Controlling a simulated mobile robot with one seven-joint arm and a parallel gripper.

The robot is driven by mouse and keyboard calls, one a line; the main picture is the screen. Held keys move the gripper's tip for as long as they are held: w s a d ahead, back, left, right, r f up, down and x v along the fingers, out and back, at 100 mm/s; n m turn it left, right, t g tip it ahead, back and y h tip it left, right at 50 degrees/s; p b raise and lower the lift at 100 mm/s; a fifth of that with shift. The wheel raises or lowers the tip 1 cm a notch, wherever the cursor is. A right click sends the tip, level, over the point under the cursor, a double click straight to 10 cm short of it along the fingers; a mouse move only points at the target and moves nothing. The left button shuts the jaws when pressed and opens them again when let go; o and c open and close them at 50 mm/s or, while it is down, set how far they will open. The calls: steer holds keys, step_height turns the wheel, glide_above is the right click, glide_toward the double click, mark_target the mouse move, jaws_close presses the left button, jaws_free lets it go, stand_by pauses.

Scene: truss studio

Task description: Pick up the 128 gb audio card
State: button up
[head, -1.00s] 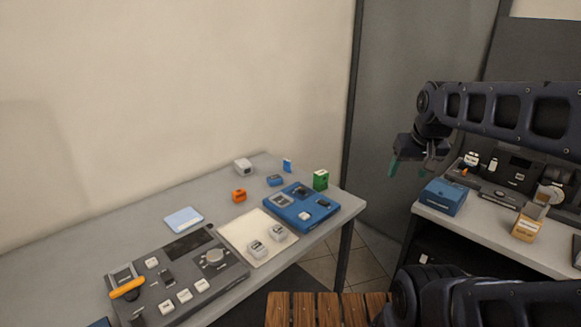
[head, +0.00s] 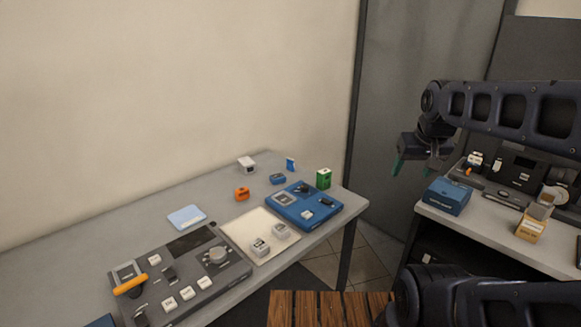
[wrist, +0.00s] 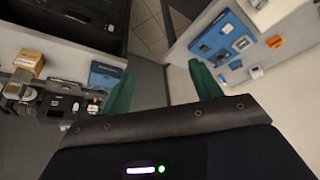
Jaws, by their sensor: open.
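I cannot read any label that marks the 128 gb audio card. A small blue upright piece (head: 291,164) stands at the far end of the left table, and a blue tray (head: 318,217) nearby holds several small card-like pieces, including a white one (head: 307,214). My gripper (head: 413,163) hangs in the air between the two tables, right of the tray and well apart from it. Its green fingers are spread and empty in the wrist view (wrist: 162,88), where the blue tray (wrist: 206,52) shows at upper right.
The left table (head: 80,236) also holds a grey control panel (head: 215,284), a cream mat (head: 240,232) with two white blocks, an orange block (head: 242,194) and a green box (head: 323,179). A right table carries a blue box (head: 447,196) and a tan box (head: 530,229).

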steer(key=shift+o, duration=0.9)
